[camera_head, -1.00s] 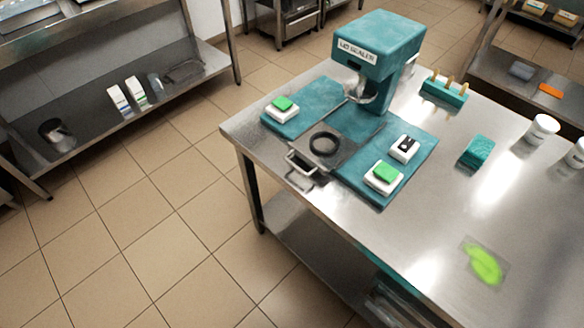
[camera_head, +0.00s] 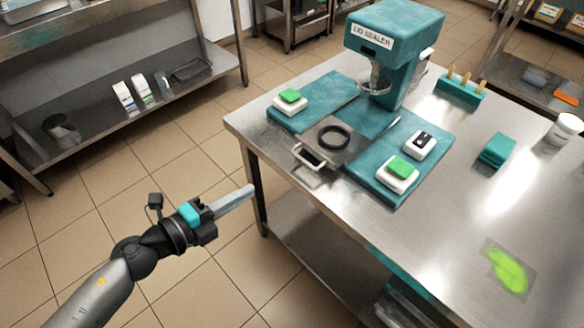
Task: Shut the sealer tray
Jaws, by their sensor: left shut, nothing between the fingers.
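The teal lid sealer (camera_head: 395,40) stands on the steel table, with teal base plates at its left and right. Its metal sealer tray (camera_head: 353,153) is pulled out toward the table's front edge between those plates. A black ring (camera_head: 334,137) sits on the tray, and a metal loop handle (camera_head: 309,157) is at its front end. My left gripper (camera_head: 250,190) is shut and empty, out in front of the table's front left corner. It is apart from the handle, to its lower left. My right gripper is not in view.
Green-topped white buttons (camera_head: 290,98) and (camera_head: 398,174) and a white switch box (camera_head: 420,145) sit on the base plates. A teal block (camera_head: 496,150), a teal peg holder (camera_head: 460,88) and a white tub (camera_head: 565,129) stand further right.

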